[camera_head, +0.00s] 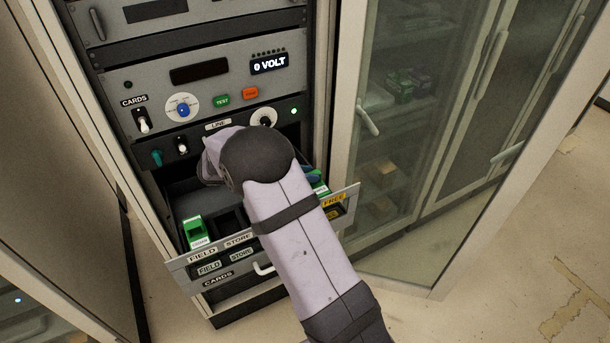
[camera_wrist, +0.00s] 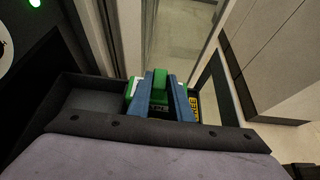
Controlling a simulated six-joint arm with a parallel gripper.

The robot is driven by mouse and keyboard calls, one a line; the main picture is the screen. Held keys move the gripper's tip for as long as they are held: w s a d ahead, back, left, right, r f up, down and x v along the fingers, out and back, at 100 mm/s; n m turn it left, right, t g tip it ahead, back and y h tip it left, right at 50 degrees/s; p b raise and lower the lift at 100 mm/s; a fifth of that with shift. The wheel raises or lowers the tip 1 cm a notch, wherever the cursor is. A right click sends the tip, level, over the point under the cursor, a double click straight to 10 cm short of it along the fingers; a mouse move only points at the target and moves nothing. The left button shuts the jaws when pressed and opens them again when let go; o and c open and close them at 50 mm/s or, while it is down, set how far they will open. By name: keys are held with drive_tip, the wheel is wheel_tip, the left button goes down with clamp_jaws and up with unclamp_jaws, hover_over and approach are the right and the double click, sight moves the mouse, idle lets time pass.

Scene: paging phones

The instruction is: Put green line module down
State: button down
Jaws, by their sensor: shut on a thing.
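In the wrist view, my gripper (camera_wrist: 160,97) is shut on a green line module (camera_wrist: 159,80), with one blue finger on each side of its raised green grip. The module is at the drawer compartment near the yellow label; I cannot tell whether it rests on the bottom. In the head view my arm hides most of the gripper, but a green and white part of the module (camera_head: 321,189) shows at the drawer's right end, beside the yellow FREE label (camera_head: 334,200). The open drawer (camera_head: 178,262) has FIELD, STORE and CARDS labels on its front.
Another green module (camera_head: 195,233) stands in the drawer's left part. A glass-door cabinet (camera_head: 400,150) stands close on the right.

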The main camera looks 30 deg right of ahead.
drive_tip(key=shift+f, duration=0.7)
drive_tip(key=shift+f, duration=0.2)
drive_tip(key=c, duration=1.6)
unclamp_jaws()
drive_tip(key=shift+r, duration=0.1)
drive_tip(key=shift+b+v, duration=2.15)
drive_tip(key=shift+v, duration=3.95)
